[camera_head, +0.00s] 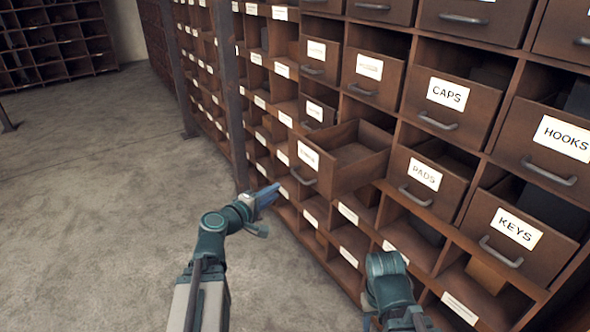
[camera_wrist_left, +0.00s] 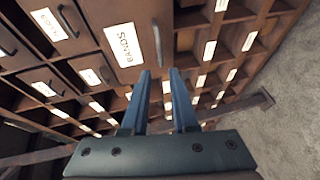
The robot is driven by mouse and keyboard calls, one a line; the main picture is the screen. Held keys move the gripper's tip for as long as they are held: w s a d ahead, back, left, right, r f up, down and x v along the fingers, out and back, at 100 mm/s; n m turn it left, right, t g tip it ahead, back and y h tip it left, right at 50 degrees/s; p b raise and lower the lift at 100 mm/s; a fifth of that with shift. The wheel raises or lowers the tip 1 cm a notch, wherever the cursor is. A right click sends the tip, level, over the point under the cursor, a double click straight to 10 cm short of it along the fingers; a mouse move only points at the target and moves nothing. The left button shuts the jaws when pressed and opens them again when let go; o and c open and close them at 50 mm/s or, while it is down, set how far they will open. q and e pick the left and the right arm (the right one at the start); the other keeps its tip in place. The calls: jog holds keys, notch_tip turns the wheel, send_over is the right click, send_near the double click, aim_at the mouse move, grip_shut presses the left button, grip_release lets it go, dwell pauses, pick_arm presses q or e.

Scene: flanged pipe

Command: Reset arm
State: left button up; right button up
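My left gripper (camera_head: 267,194) is near the front of the pulled-out drawer (camera_head: 345,165), below and left of its handle, apart from it. In the left wrist view the two blue fingers of my left gripper (camera_wrist_left: 160,72) stand apart with nothing between them. The drawer labelled BANDS (camera_wrist_left: 125,45) lies beyond the fingertips there, with its dark handle just above them. My right arm shows at the bottom right of the head view, low in front of the shelves. Its fingers do not show.
A wooden cabinet of drawers and cubbies fills the right side, with CAPS (camera_head: 447,94), PADS (camera_head: 424,175), HOOKS (camera_head: 562,138) and KEYS (camera_head: 515,229) drawers. A dark upright post (camera_head: 229,95) stands left of the open drawer. The concrete floor (camera_head: 100,190) at left is clear.

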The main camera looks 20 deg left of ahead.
pick_arm(q)
jog(key=shift+d, duration=0.1)
jog(key=s+d+f+m+g+h+p, duration=0.1)
jog(key=s+d+m+g+p, duration=0.35)
jog(key=d, duration=0.55)
jog(key=s+d+m+g+h+p, duration=0.1)
jog(key=s+d+m+g+p, duration=0.2)
jog(key=d+m+g+p, duration=0.5)
jog(key=s+d+r+m+g+y+p, duration=0.2)
jog(key=s+m+y+p, duration=0.3)
jog(key=s, duration=0.7)
jog(key=d+g+y+p, duration=0.1)
jog(key=y, duration=0.1)
jog(key=shift+s+d+y, duration=0.2)
jog(key=shift+d+y, duration=0.2)
